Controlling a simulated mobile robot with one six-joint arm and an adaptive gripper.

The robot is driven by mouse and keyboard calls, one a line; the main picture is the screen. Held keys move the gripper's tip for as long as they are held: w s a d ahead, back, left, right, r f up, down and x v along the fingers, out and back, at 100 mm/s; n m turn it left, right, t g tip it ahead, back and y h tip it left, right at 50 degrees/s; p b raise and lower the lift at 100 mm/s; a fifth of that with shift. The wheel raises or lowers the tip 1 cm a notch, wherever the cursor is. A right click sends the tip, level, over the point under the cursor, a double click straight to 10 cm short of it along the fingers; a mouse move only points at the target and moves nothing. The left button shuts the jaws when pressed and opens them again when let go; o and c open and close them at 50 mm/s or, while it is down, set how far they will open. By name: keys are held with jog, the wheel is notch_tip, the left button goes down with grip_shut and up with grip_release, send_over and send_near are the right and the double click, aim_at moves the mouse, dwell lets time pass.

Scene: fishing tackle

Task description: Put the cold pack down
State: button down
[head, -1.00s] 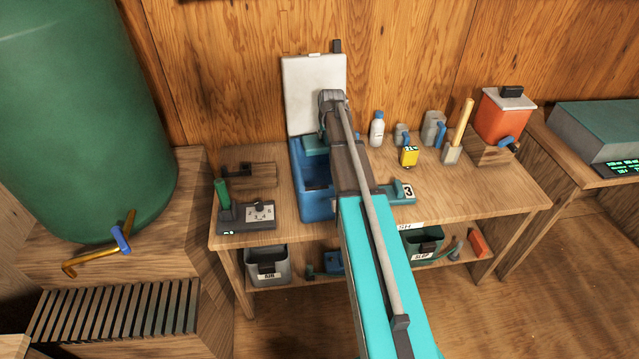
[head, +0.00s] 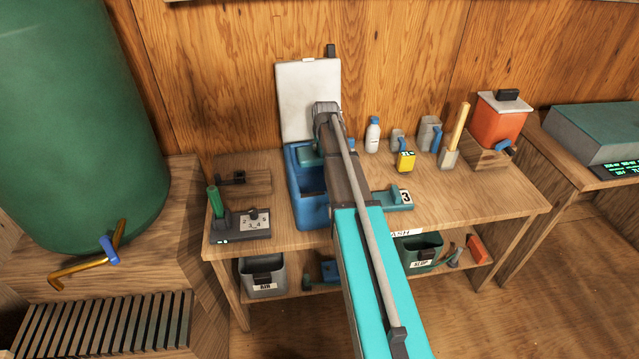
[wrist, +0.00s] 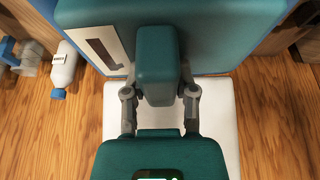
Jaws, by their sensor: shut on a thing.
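The cold pack (wrist: 215,30) is a wide teal slab with a white label, across the top of the wrist view. My gripper (wrist: 157,80) is shut on its teal block-shaped grip, one finger on each side. The blue cooler (head: 306,208) stands on the wooden bench with its white lid (head: 308,92) raised against the wall. In the head view my arm covers much of the cooler, and a teal part (head: 309,154) shows at its opening. I cannot tell whether the pack touches the cooler floor.
A white bottle (head: 373,135), a yellow box (head: 405,161) and an orange container (head: 500,118) stand right of the cooler. A teal holder marked 3 (head: 393,199) is close to my arm's right.

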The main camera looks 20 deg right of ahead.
aim_at(323, 165)
jog(key=shift+f+b, duration=4.85)
jog(key=shift+f, duration=0.4)
jog(key=shift+f+b, duration=2.25)
jog(key=shift+f, duration=0.1)
jog(key=shift+c, duration=2)
grip_release()
jog(key=p+v, duration=1.1)
jog(key=v, duration=0.1)
